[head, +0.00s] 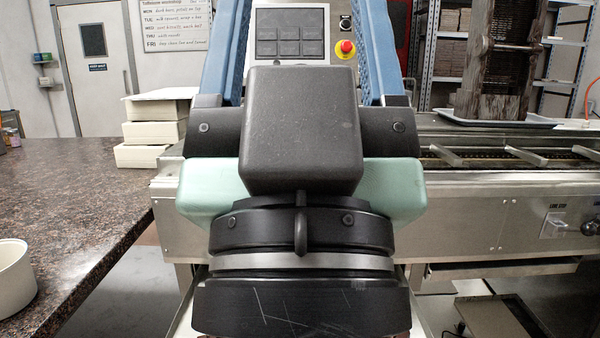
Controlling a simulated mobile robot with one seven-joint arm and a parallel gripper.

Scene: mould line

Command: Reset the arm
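My arm fills the middle of the head view, with its dark links and pale green and blue sections. It stands upright in front of the steel mould line (500,212). My gripper and its fingertips do not show, so I cannot see whether it holds anything. The part of the line straight behind my arm is hidden.
A speckled brown counter (70,205) runs along the left, with a white bowl (14,275) near its edge and stacked cream boxes (157,130) at its far end. A red stop button (347,47) shows behind.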

